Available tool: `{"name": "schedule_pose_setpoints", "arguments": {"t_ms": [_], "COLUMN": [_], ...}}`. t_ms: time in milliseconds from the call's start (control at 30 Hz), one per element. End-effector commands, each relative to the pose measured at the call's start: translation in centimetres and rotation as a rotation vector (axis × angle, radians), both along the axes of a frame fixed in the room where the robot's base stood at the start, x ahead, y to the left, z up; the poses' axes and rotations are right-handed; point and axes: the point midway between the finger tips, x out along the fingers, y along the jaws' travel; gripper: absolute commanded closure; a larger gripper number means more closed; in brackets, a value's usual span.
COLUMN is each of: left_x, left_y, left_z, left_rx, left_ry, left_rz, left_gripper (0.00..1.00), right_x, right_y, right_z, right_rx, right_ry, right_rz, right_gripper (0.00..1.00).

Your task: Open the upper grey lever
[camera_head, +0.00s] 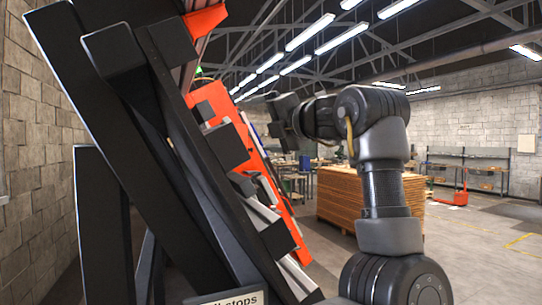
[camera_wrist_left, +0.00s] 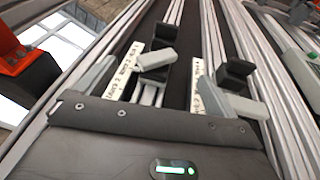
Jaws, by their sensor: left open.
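A light grey lever (camera_wrist_left: 156,60) lies beside a black block in the left wrist view, with a printed label (camera_wrist_left: 122,75) to its left. A second grey piece (camera_wrist_left: 238,105) sits lower right near another black block (camera_wrist_left: 235,73); I cannot tell whether it is a lever or my finger. Which lever is the upper one is unclear. My left gripper (camera_head: 284,122) is open and in the head view stands right of the tilted frame. In the wrist view the left gripper (camera_wrist_left: 166,88) spans the area near the grey lever, with no grip on it visible. My right gripper is out of view.
A dark slanted frame (camera_head: 150,120) fills the left of the head view, with an orange panel (camera_head: 222,108) behind it. A brick wall stands at far left. Stacked brown boards (camera_head: 345,196) stand behind my arm. Open floor lies to the right.

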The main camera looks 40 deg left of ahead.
Motion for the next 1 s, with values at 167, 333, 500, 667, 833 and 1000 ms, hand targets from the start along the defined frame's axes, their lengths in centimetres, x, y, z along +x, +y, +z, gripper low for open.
{"name": "schedule_pose_setpoints", "arguments": {"t_ms": [167, 333, 500, 667, 833, 1000], "left_x": [-2.6, -4.6, -5.7, -6.0, -5.8, -5.8], "left_y": [-2.2, -4.6, -6.3, -7.0, -6.9, -6.9], "left_z": [-1.8, -2.8, -4.1, -4.9, -5.1, -5.0], "left_rx": [0.083, 0.169, 0.223, 0.245, 0.242, 0.242], "left_ry": [-0.029, -0.074, -0.106, -0.115, -0.109, -0.109], "left_rz": [-0.117, -0.182, -0.205, -0.203, -0.203, -0.203], "left_gripper": [0.05, 0.05, 0.05, 0.05, 0.05, 0.05], "right_x": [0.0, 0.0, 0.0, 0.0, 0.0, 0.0], "right_y": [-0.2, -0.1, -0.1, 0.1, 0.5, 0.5], "right_z": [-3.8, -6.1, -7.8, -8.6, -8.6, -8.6], "right_rx": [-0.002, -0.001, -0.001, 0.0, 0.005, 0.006], "right_ry": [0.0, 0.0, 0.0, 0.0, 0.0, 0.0], "right_rz": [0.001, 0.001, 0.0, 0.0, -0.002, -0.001], "right_gripper": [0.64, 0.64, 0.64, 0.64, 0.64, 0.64]}}
